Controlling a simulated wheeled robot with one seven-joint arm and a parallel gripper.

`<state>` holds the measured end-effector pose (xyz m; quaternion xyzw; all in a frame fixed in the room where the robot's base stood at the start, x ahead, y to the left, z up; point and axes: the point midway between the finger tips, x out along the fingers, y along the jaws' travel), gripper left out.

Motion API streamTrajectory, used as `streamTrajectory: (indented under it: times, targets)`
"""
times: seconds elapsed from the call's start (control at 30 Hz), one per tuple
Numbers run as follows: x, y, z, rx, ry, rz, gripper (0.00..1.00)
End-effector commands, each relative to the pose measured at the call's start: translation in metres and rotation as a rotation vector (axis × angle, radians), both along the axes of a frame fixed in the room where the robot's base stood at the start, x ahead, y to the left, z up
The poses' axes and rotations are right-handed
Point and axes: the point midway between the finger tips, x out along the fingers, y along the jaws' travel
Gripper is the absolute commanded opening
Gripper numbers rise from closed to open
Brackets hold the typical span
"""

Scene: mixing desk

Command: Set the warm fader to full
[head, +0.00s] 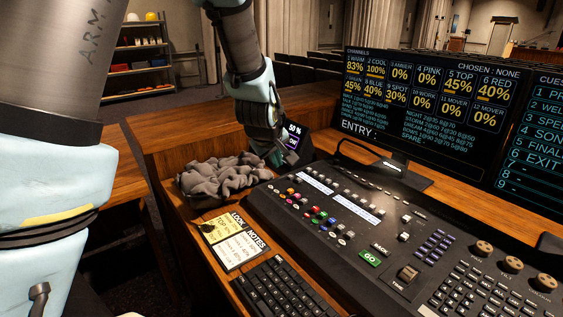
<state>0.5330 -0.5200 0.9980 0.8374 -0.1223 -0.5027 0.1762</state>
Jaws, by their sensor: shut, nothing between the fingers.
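The mixing desk (400,232) is a dark console with rows of small coloured buttons and faders under pale label strips. I cannot tell which control is the warm fader; its label is too small to read, and my gripper may hide part of that corner. The monitor (415,100) reads "1 WARM 83%". My gripper (279,158) is shut and empty at the desk's far left corner, pointing down. I cannot tell whether its fingertips touch anything.
A crumpled grey cloth (222,179) lies left of the desk. A notes board (233,240) and a black keyboard (285,290) lie in front. A second screen (540,140) stands at the right.

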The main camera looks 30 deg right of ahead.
Motion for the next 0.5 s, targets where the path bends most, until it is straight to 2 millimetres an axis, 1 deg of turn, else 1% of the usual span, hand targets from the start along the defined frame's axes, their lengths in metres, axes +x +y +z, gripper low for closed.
streamTrajectory:
  times: [0.03, 0.17, 0.33, 0.5]
  targets:
    - [0.0, -0.001, 0.005, 0.001, 0.003, -0.003, 0.0]
    - [0.0, -0.006, -0.002, -0.006, 0.007, -0.007, 0.0]
    - [0.008, -0.012, -0.017, -0.005, 0.008, -0.005, 0.0]
    - [0.02, -0.023, -0.038, -0.004, 0.008, -0.006, 0.0]
